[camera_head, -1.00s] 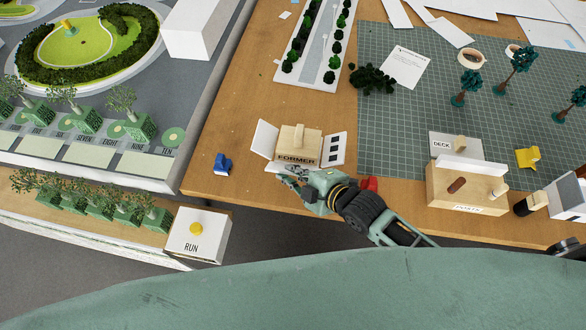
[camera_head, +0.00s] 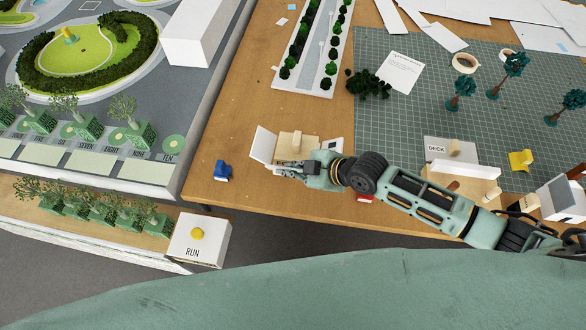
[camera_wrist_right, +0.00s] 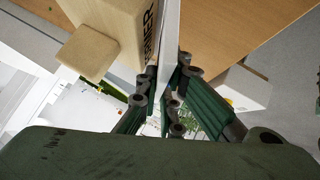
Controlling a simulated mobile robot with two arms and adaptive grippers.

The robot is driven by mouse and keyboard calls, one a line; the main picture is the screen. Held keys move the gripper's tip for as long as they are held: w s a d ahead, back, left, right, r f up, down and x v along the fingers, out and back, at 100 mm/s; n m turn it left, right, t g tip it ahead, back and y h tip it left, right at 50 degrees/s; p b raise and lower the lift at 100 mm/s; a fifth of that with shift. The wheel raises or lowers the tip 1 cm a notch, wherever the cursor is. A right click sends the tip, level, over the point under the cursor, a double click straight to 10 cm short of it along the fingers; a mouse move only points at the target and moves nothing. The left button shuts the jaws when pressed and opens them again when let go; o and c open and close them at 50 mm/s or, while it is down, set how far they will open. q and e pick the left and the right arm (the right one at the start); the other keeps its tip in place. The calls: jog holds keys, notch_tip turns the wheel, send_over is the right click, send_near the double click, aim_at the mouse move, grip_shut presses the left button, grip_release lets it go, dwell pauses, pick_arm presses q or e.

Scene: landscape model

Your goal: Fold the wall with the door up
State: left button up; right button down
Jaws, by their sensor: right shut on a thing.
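The wooden former block (camera_head: 297,139) with its knob stands on the table. A white wall panel (camera_head: 263,144) leans outward at its left. A white panel with dark windows (camera_head: 332,145) lies at its right, partly hidden by my right arm. My right gripper (camera_head: 284,170) is at the block's near side. In the right wrist view it is shut on a thin white panel (camera_wrist_right: 170,38), which stands close along the lettered face of the block (camera_wrist_right: 120,25). No door shows on the held panel from here. My left gripper is not in view.
A blue piece (camera_head: 222,171) lies left of the former, and a red piece (camera_head: 365,198) lies under my arm. A white box with a yellow button (camera_head: 197,234) stands at the lower left. Green cutting mat (camera_head: 400,120) with small trees lies to the right.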

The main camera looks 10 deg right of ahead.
jog(key=c, duration=1.9)
grip_release()
jog(key=v, duration=1.2)
